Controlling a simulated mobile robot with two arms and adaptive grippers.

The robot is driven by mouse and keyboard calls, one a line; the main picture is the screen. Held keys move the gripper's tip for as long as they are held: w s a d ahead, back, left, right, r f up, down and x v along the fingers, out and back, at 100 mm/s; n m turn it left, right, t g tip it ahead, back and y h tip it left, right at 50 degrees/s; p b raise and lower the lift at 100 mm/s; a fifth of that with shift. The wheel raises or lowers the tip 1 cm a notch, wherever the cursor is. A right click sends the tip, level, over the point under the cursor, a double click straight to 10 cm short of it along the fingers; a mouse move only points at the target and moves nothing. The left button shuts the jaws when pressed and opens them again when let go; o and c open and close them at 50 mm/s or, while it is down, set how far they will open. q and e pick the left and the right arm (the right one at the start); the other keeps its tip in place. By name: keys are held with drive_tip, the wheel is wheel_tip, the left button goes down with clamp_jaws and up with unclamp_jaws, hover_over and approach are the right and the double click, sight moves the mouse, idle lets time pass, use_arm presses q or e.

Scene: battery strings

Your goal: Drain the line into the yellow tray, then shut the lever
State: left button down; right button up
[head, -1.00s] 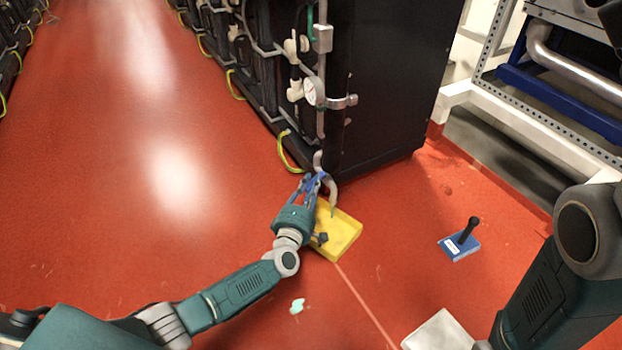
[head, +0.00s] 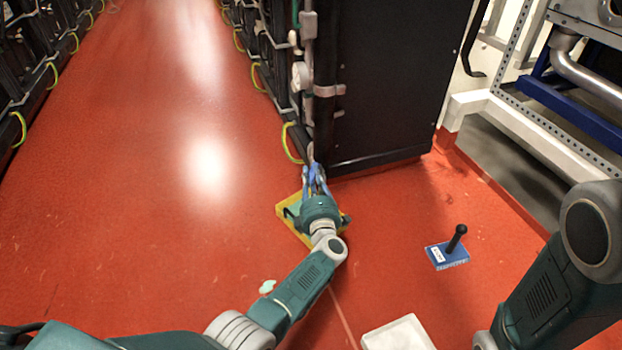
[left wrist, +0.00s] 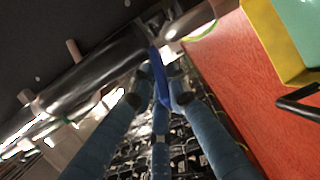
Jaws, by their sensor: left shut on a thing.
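The yellow tray (head: 300,233) sits on the floor at the foot of the black cabinet, partly hidden by my left gripper. In the left wrist view, the tray's yellow rim (left wrist: 268,40) is at the top right, with a pale green surface (left wrist: 302,28) inside it. My left gripper (head: 314,180) is at the low end of the line, above the tray. In the left wrist view, its fingers (left wrist: 160,90) are shut on the blue lever (left wrist: 158,72) beside the metal pipe (left wrist: 95,68). The pipe's outlet is mostly hidden in the head view. My right gripper is out of view.
The black cabinet (head: 395,80) stands behind the tray, with a gauge (head: 300,76) on its front edge. The left aisle is clear.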

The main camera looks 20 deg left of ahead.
use_arm(q)
drive_tip(key=shift+a+f, duration=0.1)
idle(0.3)
drive_tip(key=c, duration=1.7)
unclamp_jaws()
drive_tip(key=shift+o, duration=0.2)
